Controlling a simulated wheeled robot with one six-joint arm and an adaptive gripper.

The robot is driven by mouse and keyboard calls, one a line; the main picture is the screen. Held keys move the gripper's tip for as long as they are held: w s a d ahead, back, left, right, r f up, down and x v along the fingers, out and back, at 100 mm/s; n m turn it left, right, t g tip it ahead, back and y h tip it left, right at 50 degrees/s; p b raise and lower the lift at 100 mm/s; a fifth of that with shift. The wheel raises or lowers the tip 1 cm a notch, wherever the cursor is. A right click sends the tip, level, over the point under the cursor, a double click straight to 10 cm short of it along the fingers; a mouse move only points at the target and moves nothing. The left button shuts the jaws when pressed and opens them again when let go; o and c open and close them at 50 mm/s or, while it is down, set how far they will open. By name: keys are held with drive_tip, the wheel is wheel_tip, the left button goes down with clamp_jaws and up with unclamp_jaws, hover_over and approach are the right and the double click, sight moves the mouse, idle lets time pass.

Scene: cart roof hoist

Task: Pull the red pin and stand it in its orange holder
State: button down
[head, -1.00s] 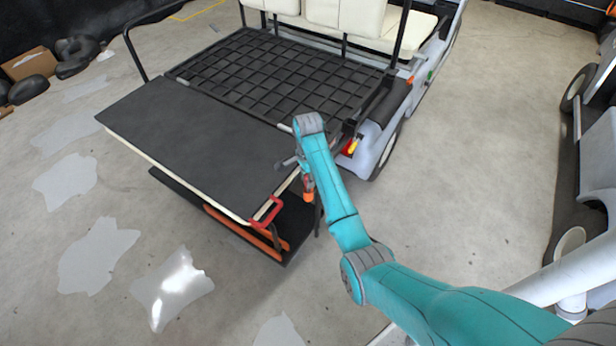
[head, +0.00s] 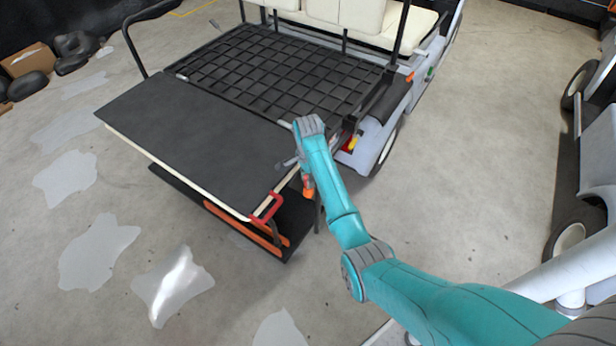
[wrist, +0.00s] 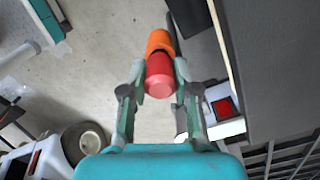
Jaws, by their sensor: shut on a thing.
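The red pin (wrist: 160,80) shows in the wrist view between the fingertips, with its round end toward the camera. My gripper (wrist: 159,76) is shut on it. The orange holder (wrist: 160,42) shows right beyond the pin and lines up with it. Whether the pin sits inside the holder or only in front of it, I cannot tell. In the head view the orange holder (head: 309,188) shows just below my gripper (head: 304,178), beside the rear corner of the cart deck. My arm partly hides the pin there.
The cart's dark rear deck (head: 190,135) lies left of my arm. A red bracket (head: 267,208) is at its near corner, above a black lower step with an orange bar (head: 245,228). The cart's rear wheel (head: 385,148) is to the right. Open concrete floor lies in front.

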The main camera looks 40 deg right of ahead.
drive_tip(key=shift+f, duration=0.65)
drive_tip(key=c, duration=0.8)
unclamp_jaws()
wheel_tip(320, 180, up, 12)
